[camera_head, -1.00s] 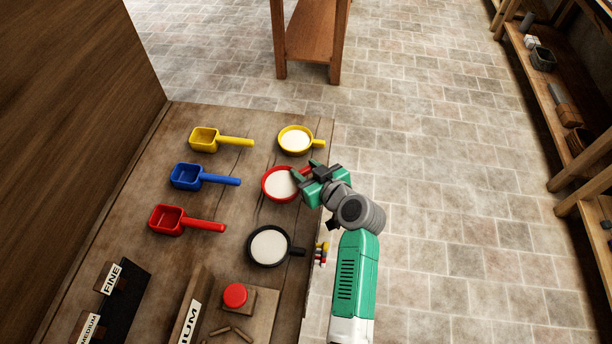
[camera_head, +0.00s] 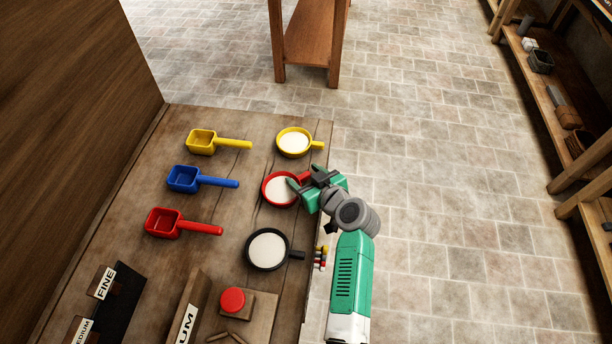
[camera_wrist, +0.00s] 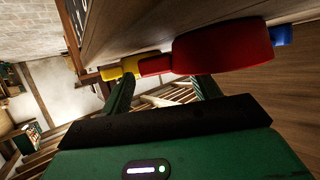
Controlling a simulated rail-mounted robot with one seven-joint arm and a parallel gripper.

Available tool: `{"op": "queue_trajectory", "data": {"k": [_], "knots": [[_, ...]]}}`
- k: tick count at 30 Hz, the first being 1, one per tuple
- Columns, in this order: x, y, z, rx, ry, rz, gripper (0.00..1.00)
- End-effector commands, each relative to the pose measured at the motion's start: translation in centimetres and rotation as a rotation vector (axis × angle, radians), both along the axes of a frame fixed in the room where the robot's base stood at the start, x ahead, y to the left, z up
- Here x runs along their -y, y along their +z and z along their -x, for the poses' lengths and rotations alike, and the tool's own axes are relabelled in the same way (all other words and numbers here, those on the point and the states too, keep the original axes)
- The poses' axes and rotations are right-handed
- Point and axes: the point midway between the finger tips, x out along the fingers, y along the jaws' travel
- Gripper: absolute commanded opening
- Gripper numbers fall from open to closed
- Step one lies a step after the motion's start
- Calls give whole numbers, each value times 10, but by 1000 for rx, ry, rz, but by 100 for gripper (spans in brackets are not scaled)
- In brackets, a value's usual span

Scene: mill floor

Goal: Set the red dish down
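The red dish (camera_head: 281,189), filled with white powder, stands level on the wooden bench near its right edge. My gripper (camera_head: 305,176) is at the dish's right side, with its fingers spread and the red handle showing between them. In the wrist view the fingers of my gripper (camera_wrist: 162,92) are wide apart, with no grip on anything visible. The red dish (camera_wrist: 222,47) shows there beyond the right finger, against the bench top. That view looks upside down.
A yellow dish (camera_head: 293,142) stands behind the red one and a black dish (camera_head: 267,249) in front, both with white powder. Yellow (camera_head: 203,142), blue (camera_head: 184,179) and red (camera_head: 164,222) scoops lie to the left. A red button (camera_head: 232,300) is nearer the front.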

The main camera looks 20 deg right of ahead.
Motion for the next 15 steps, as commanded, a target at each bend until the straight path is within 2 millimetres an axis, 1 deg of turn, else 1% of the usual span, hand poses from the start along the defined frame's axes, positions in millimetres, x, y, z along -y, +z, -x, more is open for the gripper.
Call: {"op": "queue_trajectory", "data": {"k": [6,8,11,15], "knots": [[0,1,0,0,0,0,61],[0,4,0,0,0,-1,61],[3,9,14,-1,-1,1,61],[7,23,47,-1,-2,1,61]]}}
